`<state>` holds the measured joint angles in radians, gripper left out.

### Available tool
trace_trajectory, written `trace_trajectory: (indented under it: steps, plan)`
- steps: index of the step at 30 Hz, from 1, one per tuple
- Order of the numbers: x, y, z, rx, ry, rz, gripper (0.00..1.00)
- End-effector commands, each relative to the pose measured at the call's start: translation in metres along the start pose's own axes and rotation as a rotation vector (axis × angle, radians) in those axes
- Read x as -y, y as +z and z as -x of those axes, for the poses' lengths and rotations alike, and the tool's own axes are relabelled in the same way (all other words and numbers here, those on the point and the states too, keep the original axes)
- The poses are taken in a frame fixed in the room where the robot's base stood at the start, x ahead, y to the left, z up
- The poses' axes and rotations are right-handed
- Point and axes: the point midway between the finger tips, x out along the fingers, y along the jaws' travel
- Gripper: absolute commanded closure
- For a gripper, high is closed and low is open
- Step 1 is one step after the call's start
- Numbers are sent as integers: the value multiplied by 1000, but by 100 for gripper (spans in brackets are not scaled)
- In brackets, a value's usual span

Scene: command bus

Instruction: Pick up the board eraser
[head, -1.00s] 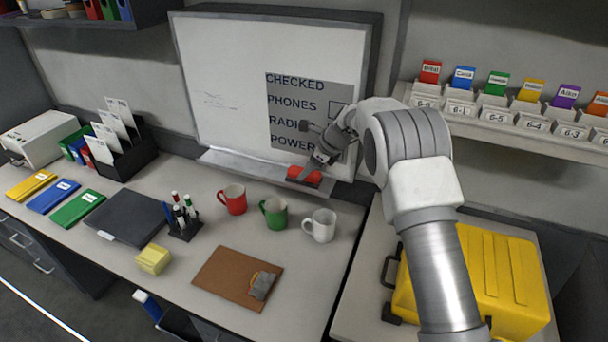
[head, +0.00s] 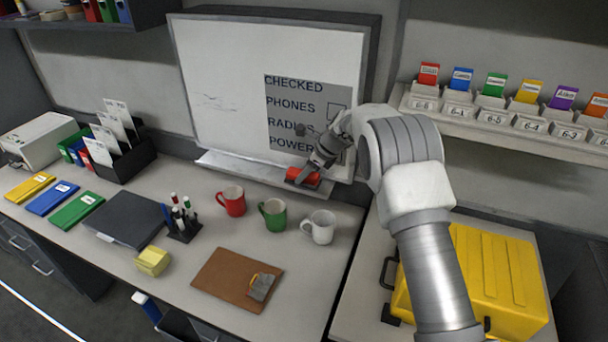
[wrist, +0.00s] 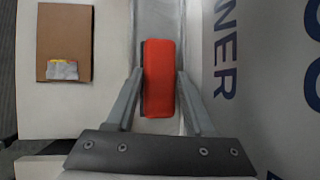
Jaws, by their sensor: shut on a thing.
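The board eraser (head: 304,178) has a red top and a dark underside. It is at the right end of the whiteboard's tray in the head view, and I cannot tell whether it still touches the tray. My gripper (head: 312,174) is at the eraser in front of the whiteboard. In the wrist view the red eraser (wrist: 159,80) lies between the two fingers of my gripper (wrist: 160,88). The fingers are shut on its long sides.
The whiteboard (head: 225,85) stands behind the eraser, with its tray (head: 235,169) below. Red (head: 231,201), green (head: 274,213) and white (head: 319,227) mugs stand in front. A brown clipboard (head: 225,280) lies nearer. A yellow case (head: 495,280) is at right.

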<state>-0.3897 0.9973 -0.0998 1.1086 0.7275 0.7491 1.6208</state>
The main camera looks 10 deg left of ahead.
Motion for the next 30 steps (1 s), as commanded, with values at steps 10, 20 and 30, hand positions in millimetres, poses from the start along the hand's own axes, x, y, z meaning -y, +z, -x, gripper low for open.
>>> trace_trajectory:
  steps: [10, 20, 30]
  plan:
    - [6, 18, 30, 2, -4, 2, 100]
    - [-20, 10, 75, 1, -2, -1, 100]
    - [-53, -4, 126, 1, -1, 0, 100]
